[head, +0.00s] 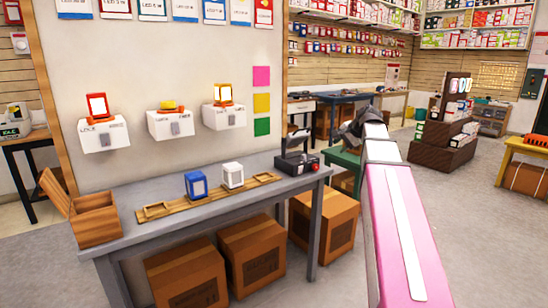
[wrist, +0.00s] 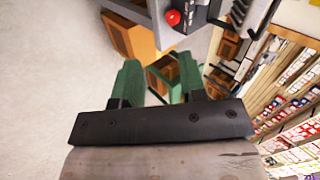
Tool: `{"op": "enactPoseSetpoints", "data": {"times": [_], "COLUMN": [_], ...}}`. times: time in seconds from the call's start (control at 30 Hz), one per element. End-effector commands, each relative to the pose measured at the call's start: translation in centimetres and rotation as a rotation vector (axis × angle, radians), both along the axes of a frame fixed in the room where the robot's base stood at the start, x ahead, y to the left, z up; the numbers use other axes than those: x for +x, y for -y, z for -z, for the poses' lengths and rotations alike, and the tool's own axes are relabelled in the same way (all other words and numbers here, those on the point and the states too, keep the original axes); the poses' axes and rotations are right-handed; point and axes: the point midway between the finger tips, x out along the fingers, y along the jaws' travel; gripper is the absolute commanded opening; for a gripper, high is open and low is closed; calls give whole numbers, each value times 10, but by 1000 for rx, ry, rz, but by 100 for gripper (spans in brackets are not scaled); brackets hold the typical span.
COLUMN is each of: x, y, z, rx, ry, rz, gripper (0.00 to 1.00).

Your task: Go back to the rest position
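My arm reaches forward at the right of the head view, with a pink and white link in front. My gripper (head: 366,118) is the dark end beyond it, raised in free space to the right of the grey table, and its fingers are hard to make out there. In the wrist view, my gripper (wrist: 158,75) shows two green fingers standing well apart. Nothing is held between them; only the floor and things farther off show through the gap.
The grey table (head: 150,244) bears a wooden box (head: 96,222), a blue block (head: 196,186), a white block (head: 232,175) and a black device with a red button (head: 298,160). Cardboard boxes (head: 262,258) stand below. A green table (head: 345,160) is near my gripper.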

Motion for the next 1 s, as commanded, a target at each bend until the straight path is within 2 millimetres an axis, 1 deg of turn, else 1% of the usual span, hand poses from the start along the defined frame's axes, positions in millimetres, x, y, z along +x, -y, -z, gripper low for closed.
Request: {"op": "enactPoseSetpoints", "data": {"times": [0.03,0.07,0.17,0.2,0.27,0.4,0.47,0.5,0.57,0.6,0.7,0.87,0.9,1.0], "x": [-4,-6,-15,-20,-27,-47,-57,-63,-74,-82,-103,-139,-148,-172], "y": [-4,-6,-13,-17,-22,-33,-38,-41,-45,-48,-55,-64,-66,-71], "z": [16,25,62,79,104,159,182,197,218,232,266,316,328,356], "rx": [-16,-28,-79,-100,-135,-216,-249,-270,-303,-326,-379,-460,-480,-529], "ry": [-11,-18,-42,-54,-71,-111,-130,-141,-157,-170,-199,-246,-258,-286], "rz": [-13,-22,-61,-80,-110,-188,-223,-245,-284,-308,-376,-491,-520,-599], "gripper": [38,38,38,38,38,38,38,38,38,38,38,38,38,38]}}
